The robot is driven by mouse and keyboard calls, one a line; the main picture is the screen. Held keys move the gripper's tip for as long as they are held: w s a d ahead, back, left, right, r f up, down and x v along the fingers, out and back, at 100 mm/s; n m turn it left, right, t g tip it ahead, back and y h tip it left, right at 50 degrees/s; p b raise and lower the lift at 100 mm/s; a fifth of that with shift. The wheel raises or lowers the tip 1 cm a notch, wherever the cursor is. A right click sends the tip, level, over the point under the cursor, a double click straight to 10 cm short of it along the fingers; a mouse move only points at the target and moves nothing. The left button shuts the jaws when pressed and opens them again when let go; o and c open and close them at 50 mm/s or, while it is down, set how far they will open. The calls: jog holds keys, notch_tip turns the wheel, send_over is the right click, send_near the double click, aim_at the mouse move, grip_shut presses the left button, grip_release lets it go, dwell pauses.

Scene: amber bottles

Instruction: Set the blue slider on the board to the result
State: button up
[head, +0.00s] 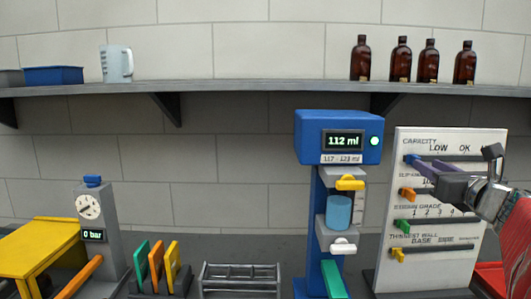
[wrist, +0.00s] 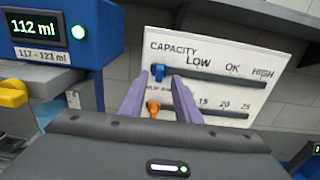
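The white board (head: 460,265) stands at the right with several slider rows. The blue slider (wrist: 158,72) is in the top row, CAPACITY, at the left end of its slot, left of the LOW label; it also shows in the head view (head: 411,159). My gripper (wrist: 159,77) points at the board with its two purple fingers apart. The blue slider appears between and just beyond the fingertips; I cannot tell whether they touch it. The blue measuring device (head: 310,123) reads 112 ml, with 117–123 ml on the label below and a green light lit.
Orange (head: 407,194), green (head: 403,226) and yellow (head: 398,254) sliders sit in the lower rows. A blue cylinder (head: 339,211) stands in the device. Several amber bottles (head: 400,60) and a jug (head: 116,64) stand on the shelf. A grey rack (head: 240,281) is at the front.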

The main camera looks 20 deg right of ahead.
jog(key=x, duration=0.4)
jog(key=shift+w+d, duration=0.1)
jog(key=shift+w, duration=0.25)
jog(key=shift+c, duration=0.5)
grip_shut()
